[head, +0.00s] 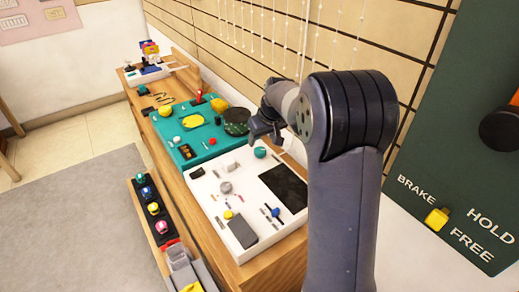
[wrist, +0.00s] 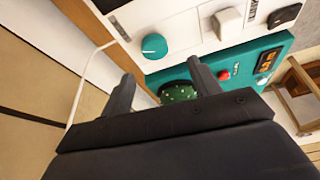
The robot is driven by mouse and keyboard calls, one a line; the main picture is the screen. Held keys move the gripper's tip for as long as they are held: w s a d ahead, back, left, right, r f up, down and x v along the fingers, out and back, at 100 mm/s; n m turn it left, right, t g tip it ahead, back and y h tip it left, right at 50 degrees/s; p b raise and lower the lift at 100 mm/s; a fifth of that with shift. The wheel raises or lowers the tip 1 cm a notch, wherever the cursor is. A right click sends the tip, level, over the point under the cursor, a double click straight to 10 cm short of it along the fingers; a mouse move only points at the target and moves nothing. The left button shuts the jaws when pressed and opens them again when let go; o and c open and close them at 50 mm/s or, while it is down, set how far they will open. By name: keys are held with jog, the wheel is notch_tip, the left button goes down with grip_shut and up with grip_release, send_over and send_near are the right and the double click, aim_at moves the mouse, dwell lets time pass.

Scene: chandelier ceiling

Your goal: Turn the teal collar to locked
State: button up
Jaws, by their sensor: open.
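The teal collar (head: 260,152) is a small round teal piece at the back of the white panel (head: 215,186). In the wrist view the teal collar (wrist: 154,46) is a round knob with a pale mark on its face, beyond the fingertips. My gripper (head: 265,134) hangs above and just behind it in the head view. In the wrist view my gripper (wrist: 161,76) has its two fingers spread, with nothing held between them. The fingers appear apart from the collar. I cannot read any lock marking beside it.
A teal panel (head: 190,156) with a yellow disc, a dark green domed piece (wrist: 180,92) and small controls adjoins the white panel. The white panel also bears a black plate (head: 284,187), a grey block (head: 243,232) and a blue knob (head: 277,212). The wall stands close behind.

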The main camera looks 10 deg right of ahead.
aim_at(260, 150)
jog(key=x, duration=0.4)
jog(key=b+x, duration=0.1)
jog(key=x, duration=0.2)
jog(key=shift+d+f, duration=0.1)
jog(key=shift+d, duration=0.25)
jog(key=shift+c, duration=0.5)
jog(key=c, duration=0.9)
